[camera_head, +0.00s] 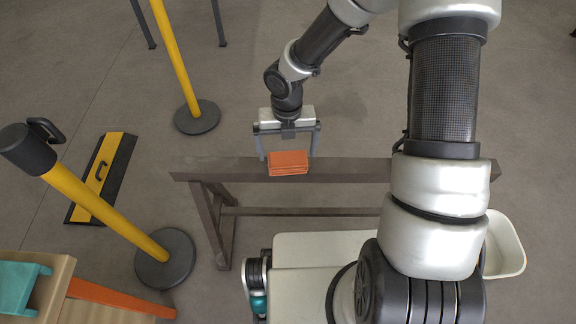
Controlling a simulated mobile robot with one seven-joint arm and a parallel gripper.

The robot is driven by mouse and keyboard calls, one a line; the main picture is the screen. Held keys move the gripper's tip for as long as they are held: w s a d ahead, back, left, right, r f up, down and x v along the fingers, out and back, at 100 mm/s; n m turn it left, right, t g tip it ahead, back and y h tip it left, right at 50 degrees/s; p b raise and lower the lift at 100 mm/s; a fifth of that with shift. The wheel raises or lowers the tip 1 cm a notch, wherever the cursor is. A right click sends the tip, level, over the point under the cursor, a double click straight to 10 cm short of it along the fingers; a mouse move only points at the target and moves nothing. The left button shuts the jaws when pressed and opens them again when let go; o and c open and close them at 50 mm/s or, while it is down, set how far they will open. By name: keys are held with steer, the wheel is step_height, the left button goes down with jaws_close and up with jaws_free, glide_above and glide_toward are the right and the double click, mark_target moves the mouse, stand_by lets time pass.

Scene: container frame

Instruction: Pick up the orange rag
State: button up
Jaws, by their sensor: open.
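The orange rag (289,163) is a folded, brick-shaped bundle lying on the top beam of a brown sawhorse (345,170). My gripper (289,156) points down over the beam from the far side, with its two grey fingers spread. One finger is to the left of the rag and the other to the right, near its upper edge. The gripper is open and I see no grip on the rag. Whether the fingertips touch the rag or the beam I cannot tell.
Yellow posts with dark round bases (165,258) (197,116) stand to the left. A yellow and black piece (103,178) lies on the floor there. A wooden item with a teal object (22,285) is at bottom left. A white bin (503,246) is at right.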

mark_target(288, 158)
steer(key=f+b, duration=0.1)
steer(key=f, duration=0.3)
steer(key=w+f+b, duration=0.1)
steer(key=f, duration=0.1)
steer(key=shift+d+f+b, duration=0.1)
steer(key=shift+f+b, duration=0.2)
steer(key=shift+f, duration=0.1)
steer(key=c, duration=0.8)
